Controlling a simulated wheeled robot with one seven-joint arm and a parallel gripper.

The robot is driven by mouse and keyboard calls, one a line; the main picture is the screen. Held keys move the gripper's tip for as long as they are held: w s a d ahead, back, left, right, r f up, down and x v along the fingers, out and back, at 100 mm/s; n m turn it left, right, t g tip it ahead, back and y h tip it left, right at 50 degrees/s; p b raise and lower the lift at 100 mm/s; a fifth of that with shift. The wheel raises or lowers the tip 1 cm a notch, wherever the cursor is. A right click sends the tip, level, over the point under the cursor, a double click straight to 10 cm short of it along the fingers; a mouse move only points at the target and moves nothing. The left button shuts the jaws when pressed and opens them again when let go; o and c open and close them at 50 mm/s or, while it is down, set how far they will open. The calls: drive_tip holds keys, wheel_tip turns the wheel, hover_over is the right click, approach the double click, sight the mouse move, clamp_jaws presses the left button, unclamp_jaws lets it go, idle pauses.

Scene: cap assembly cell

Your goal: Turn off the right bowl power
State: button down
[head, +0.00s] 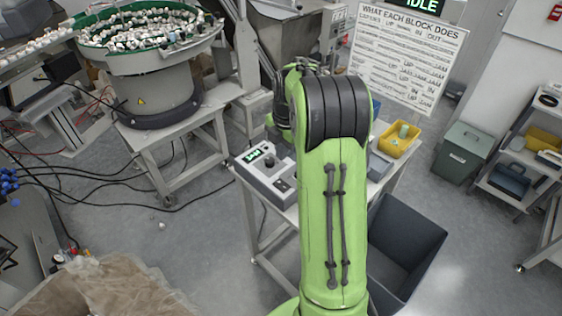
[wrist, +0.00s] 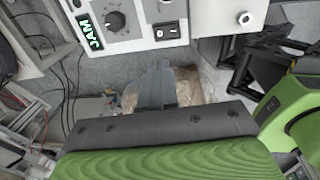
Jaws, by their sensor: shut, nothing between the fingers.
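A grey control box (head: 262,182) stands on a small table in the head view, with a lit green JAM display, a dial and a small switch (head: 283,186). In the wrist view the box (wrist: 125,45) fills the top, with the JAM display (wrist: 90,35), the round dial (wrist: 115,20) and a black rocker switch (wrist: 167,30). My gripper (wrist: 158,68) is shut and empty, its fingertips just below the rocker switch in the picture. I cannot tell whether they touch the box. In the head view my arm hides the fingers. The rocker's position is too small to read.
A feeder bowl (head: 150,38) full of small white parts stands at the upper left. A yellow bin (head: 398,140) sits on the table behind my arm. A dark open bin (head: 405,235) stands on the floor to the right. A sign (head: 408,50) stands at the back.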

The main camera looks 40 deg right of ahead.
sight(279, 183)
drive_tip(key=f, duration=0.4)
drive_tip(key=w+f+b, duration=0.1)
drive_tip(key=f, duration=0.3)
drive_tip(key=f+b, duration=0.1)
drive_tip(key=f, duration=0.3)
drive_tip(key=shift+w, duration=0.2)
drive_tip(key=shift+f+g+p, duration=0.15)
drive_tip(key=shift+g+p, duration=0.15)
drive_tip(key=shift+p, duration=0.2)
drive_tip(key=shift+f, duration=0.1)
drive_tip(key=shift+s, duration=0.15)
drive_tip(key=shift+s+d+b, duration=0.1)
drive_tip(key=shift+s+b, duration=0.25)
drive_tip(key=shift+s, duration=0.3)
